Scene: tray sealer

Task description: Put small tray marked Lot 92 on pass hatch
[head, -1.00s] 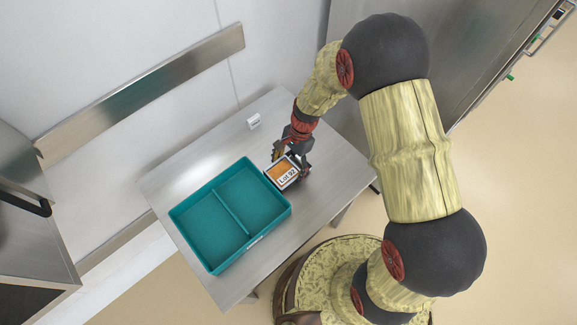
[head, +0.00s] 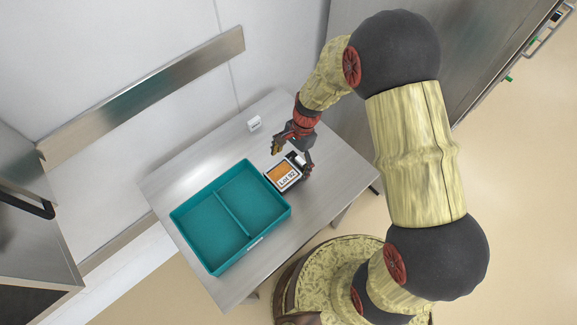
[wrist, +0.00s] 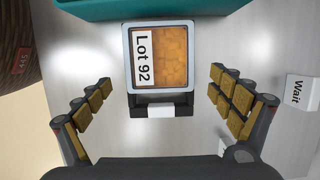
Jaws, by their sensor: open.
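The small tray (head: 284,173), with orange contents and a white "Lot 92" label, sits beside the teal crate on the metal table. In the wrist view the tray (wrist: 160,60) is upright, with a black bracket-like part and a blank white tab on its near side. My gripper (head: 292,156) is open at the tray's far side in the head view. In the wrist view its fingers (wrist: 160,88) are spread wide to the left and right, apart from the tray. I cannot make out which surface is the pass hatch.
The teal crate (head: 232,213) has two empty compartments and stands close to the tray. A small white sign (head: 254,123) stands near the table's wall side; it reads "Wait" in the wrist view (wrist: 300,91). The metal table (head: 335,178) is bare right of the tray.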

